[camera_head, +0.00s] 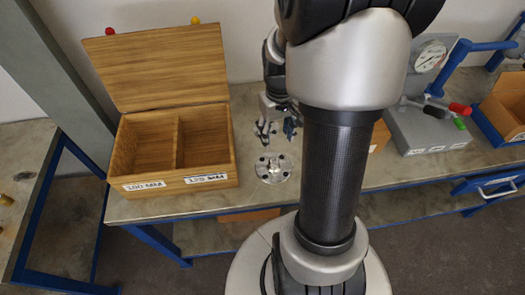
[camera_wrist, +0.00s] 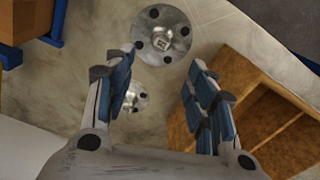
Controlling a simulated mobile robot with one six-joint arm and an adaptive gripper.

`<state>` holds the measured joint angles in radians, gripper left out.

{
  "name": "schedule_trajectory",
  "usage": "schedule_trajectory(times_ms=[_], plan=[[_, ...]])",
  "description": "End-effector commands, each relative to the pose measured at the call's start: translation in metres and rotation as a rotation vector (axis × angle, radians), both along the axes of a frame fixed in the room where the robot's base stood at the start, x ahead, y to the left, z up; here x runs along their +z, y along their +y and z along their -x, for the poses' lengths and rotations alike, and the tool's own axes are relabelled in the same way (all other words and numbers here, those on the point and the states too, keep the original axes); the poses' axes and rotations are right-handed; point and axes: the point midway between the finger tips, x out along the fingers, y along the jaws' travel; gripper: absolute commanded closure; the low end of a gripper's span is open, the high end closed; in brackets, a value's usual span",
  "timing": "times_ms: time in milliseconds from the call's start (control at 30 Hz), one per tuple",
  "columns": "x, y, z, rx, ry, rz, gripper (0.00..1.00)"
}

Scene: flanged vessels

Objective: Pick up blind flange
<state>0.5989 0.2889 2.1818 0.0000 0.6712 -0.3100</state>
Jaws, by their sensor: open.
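A round metal flange (camera_head: 272,168) with bolt holes lies flat on the bench, near its front edge. The wrist view shows a larger flange (camera_wrist: 176,46) with a raised square boss at its centre and no visible open bore. A smaller metal flange (camera_wrist: 133,97) lies below it in that view, partly hidden by the left finger. My gripper (camera_head: 278,128) hangs over the bench behind the front flange. In the wrist view my gripper (camera_wrist: 160,70) is open and empty, its blue-padded fingers spread apart. The larger flange shows beyond the fingertips, with no visible contact.
An open wooden box (camera_head: 178,155) with two empty compartments, labelled 100 MM and 125 MM, stands left of the front flange; its side shows at right in the wrist view (camera_wrist: 255,105). A grey gauge device (camera_head: 425,130) stands at right. My arm hides part of the bench.

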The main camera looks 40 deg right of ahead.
Motion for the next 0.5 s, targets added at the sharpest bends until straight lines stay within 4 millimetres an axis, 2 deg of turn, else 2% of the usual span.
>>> schedule_trajectory(times_ms=[33,300,500], plan=[[-0.017,0.001,0.001,0.0,0.004,-0.003,0.49],[-0.072,0.001,0.001,0.001,0.004,-0.002,0.49],[-0.089,0.001,0.0,0.001,0.001,0.0,0.49]])
